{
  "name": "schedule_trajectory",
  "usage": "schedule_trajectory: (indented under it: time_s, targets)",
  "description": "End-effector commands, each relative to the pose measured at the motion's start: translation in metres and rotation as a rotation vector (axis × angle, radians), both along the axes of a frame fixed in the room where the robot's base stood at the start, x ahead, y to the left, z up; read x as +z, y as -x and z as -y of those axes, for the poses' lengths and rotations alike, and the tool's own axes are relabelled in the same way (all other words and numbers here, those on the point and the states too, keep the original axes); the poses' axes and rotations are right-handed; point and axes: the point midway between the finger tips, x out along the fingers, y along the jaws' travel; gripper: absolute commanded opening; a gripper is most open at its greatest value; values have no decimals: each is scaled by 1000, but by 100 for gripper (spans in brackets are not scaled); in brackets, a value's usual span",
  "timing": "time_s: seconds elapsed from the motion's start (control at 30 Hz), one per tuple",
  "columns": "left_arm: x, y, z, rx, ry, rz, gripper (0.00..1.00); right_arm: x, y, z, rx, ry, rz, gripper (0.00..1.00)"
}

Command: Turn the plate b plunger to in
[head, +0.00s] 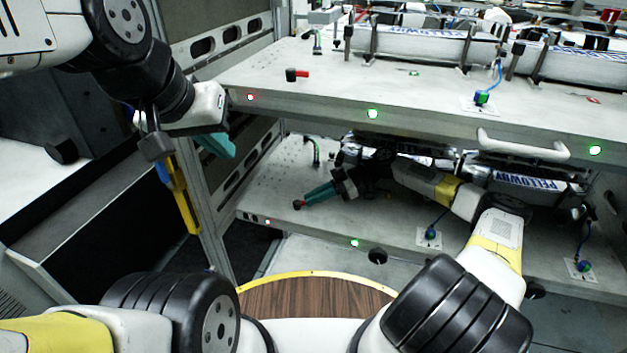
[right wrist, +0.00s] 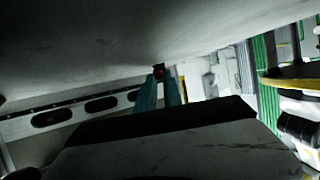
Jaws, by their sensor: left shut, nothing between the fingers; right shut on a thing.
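Two plungers show in the head view. The upper plunger (head: 291,75), a black body with a red end pointing right, stands on the upper plate (head: 270,84). The lower plunger (head: 297,205), small, dark and red, sits near the left front of the lower plate (head: 270,190). My right gripper (head: 304,201) reaches left under the upper plate, its teal fingers shut on the lower plunger. In the right wrist view a red bit of the plunger (right wrist: 159,70) shows at the fingertips; the rest is hidden. My left gripper (head: 218,145) is shut and empty, left of the upper plate. No plate lettering is readable.
The upper plate overhangs my right arm closely. A white handle (head: 522,146) sticks out from its front. Silver labelled magazines (head: 530,182) stand at the lower right. A post (head: 195,200) rises at the left. Red and green lights (head: 354,243) line the plate edges.

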Motion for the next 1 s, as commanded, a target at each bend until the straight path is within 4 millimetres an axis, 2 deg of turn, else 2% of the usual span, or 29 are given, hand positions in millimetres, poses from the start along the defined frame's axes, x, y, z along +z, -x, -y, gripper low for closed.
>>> schedule_trajectory:
  time_s: [0.23,0.7,1.0]
  targets:
    - [0,0,0,0,0,0,0,1,5,2,-82,0,0,0]
    - [0,0,0,0,0,0,0,1,22,1,-398,1,1,0]
    - [0,0,0,0,0,0,0,1,28,-1,-521,0,0,0]
